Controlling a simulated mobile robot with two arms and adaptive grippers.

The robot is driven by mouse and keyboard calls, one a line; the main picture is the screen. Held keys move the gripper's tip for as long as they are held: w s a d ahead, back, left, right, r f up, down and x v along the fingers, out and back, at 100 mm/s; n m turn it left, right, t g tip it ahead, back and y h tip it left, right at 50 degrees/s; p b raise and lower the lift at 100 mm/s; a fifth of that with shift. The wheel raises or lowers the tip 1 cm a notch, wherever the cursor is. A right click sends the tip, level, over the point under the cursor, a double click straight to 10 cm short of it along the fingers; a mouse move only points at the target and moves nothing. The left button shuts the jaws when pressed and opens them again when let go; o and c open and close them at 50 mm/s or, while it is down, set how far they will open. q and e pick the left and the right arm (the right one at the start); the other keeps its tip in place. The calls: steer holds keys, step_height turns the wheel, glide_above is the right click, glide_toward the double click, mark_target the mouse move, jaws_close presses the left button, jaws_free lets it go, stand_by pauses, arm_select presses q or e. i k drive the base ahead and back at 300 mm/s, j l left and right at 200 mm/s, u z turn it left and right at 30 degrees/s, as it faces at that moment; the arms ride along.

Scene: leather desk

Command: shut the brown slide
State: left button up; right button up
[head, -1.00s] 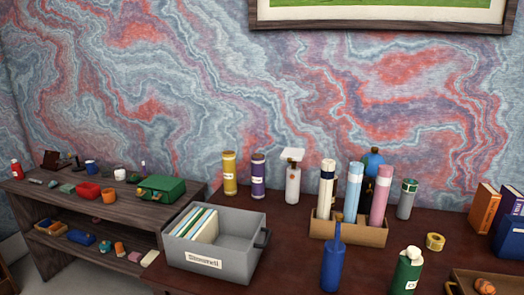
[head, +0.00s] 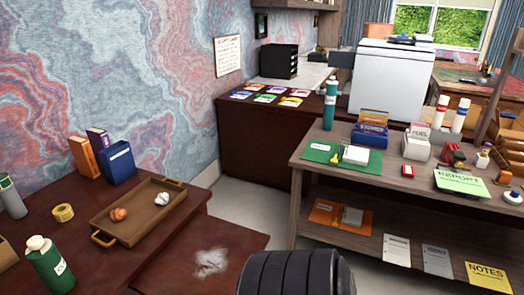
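A brown slide (head: 238,246), a flat reddish-brown board, sticks out from the right end of the brown desk (head: 75,220), a little below its top. It is pulled out, with a whitish smudge (head: 211,262) on its surface. A black ribbed rounded part (head: 297,272) at the bottom middle hides the slide's near right area; it looks like part of my own arm. Neither gripper's fingers can be seen.
A wooden tray (head: 152,194) with crumpled balls, a tape roll (head: 63,213) and a green bottle (head: 50,265) are on the desk. Grey floor (head: 248,207) separates the slide from a wooden two-level table (head: 308,165) on the right, holding boxes and papers.

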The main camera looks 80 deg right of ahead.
mark_target(209, 255)
steer(key=z, duration=2.3)
steer(key=i+j+u, duration=0.1)
steer(key=i+j, duration=0.15)
steer(key=j, duration=0.1)
